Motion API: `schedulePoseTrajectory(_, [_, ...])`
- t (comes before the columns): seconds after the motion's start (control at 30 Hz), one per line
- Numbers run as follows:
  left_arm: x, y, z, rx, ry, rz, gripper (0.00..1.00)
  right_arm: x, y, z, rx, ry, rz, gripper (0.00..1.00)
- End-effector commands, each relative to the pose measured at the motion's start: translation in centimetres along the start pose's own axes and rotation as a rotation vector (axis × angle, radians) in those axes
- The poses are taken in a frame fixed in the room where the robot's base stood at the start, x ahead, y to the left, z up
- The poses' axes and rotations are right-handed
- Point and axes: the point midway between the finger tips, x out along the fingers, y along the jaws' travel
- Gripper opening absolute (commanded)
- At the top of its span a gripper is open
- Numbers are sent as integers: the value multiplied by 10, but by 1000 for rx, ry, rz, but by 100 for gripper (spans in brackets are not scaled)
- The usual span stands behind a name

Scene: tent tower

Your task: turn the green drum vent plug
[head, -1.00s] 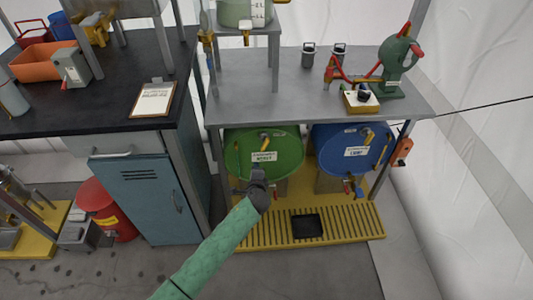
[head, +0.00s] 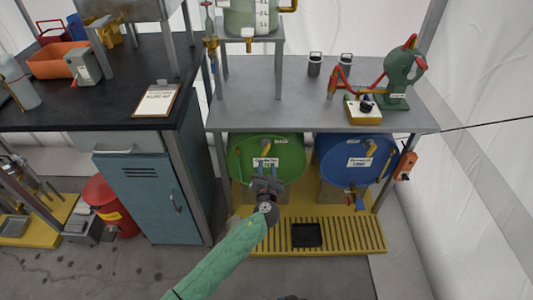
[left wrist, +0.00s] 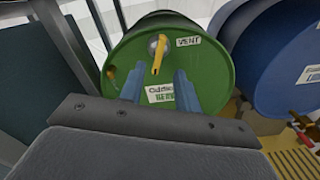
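The green drum (head: 290,150) lies on its side under the grey bench, its round end facing me. Its vent plug (left wrist: 159,52) has a yellow handle on a silver fitting, pointing down with a slight tilt, beside a "VENT" label (left wrist: 188,41). The plug also shows in the head view (head: 265,147). My left gripper (head: 266,166) is in front of the drum, just below the plug. In the left wrist view its two blue fingers (left wrist: 159,76) are apart and empty, with the handle's lower end appearing between and above their tips. They partly cover a white label.
A blue drum (head: 336,148) lies to the right. The grey bench top (head: 260,100) overhangs both drums. A yellow slatted platform (head: 350,236) with a black tray (head: 306,235) is below. A blue cabinet (head: 150,200) stands left.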

Motion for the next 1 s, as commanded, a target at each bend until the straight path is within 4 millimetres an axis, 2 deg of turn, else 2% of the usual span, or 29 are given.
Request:
schedulePoseTrajectory(0.53, [66,0,0,1,0,1,33,0,0,0,0,-1,0,0])
schedulePoseTrajectory(0.7, [76,0,0,1,1,1,33,1,0,1,0,-1,0,0])
schedulePoseTrajectory(0.97, [77,0,0,0,1,0,33,1,-1,2,0,-2,-1,0])
schedulePoseTrajectory(1.0, [77,0,0,0,1,0,29,1,-1,2,1,-2,-1,0])
